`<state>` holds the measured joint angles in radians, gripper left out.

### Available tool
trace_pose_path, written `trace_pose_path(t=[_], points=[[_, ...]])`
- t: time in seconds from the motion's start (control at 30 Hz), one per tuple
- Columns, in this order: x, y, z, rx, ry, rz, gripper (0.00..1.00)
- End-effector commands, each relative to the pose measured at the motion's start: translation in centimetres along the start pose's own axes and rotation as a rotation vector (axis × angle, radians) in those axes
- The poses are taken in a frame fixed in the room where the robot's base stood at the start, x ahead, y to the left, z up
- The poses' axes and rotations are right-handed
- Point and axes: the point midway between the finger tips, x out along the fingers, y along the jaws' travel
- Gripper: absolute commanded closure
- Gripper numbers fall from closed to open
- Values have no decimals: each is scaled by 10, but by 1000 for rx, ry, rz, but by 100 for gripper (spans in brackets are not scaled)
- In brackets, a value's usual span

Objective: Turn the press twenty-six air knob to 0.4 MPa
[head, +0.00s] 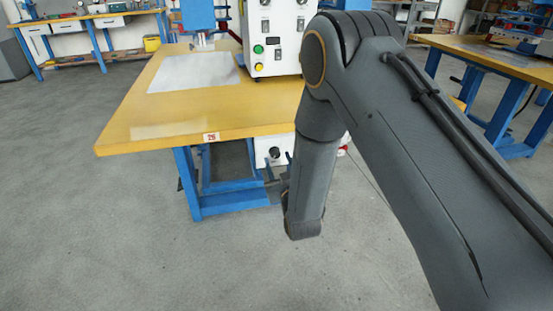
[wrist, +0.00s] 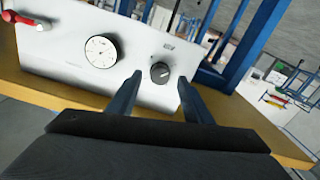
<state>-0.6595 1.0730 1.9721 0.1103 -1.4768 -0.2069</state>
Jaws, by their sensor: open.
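In the wrist view, a black round knob (wrist: 160,72) with a light pointer line is on a pale sloped panel (wrist: 60,65). A round white dial gauge (wrist: 101,51) is to its left; its reading is too small to tell. My gripper (wrist: 160,79) is open, its two fingers pointing at the panel on either side of the knob in the picture. I cannot tell whether they touch it. In the head view, the white air unit (head: 263,144) with its dark knob (head: 274,153) is under the table labelled 26, and my gripper (head: 278,173) is just before it.
The yellow-topped table (head: 190,119) on blue legs stands above the air unit. A white control box (head: 276,50) with buttons is on it. A red-handled valve (wrist: 25,20) is at the panel's left. Other benches stand behind and right; the grey floor in front is clear.

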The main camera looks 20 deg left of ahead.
Motion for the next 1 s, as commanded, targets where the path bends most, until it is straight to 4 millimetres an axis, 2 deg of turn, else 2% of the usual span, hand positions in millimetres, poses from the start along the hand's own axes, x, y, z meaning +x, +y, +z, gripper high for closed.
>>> trace_pose_path(t=[0.2, 0.57, 0.8, 1.0], points=[[24, 0, 0, 0, 0, 0, 54], [29, 0, 0, 0, -2, -1, 54], [29, 0, 0, 0, -2, -1, 95], [29, 0, 0, 9, -2, -1, 95]])
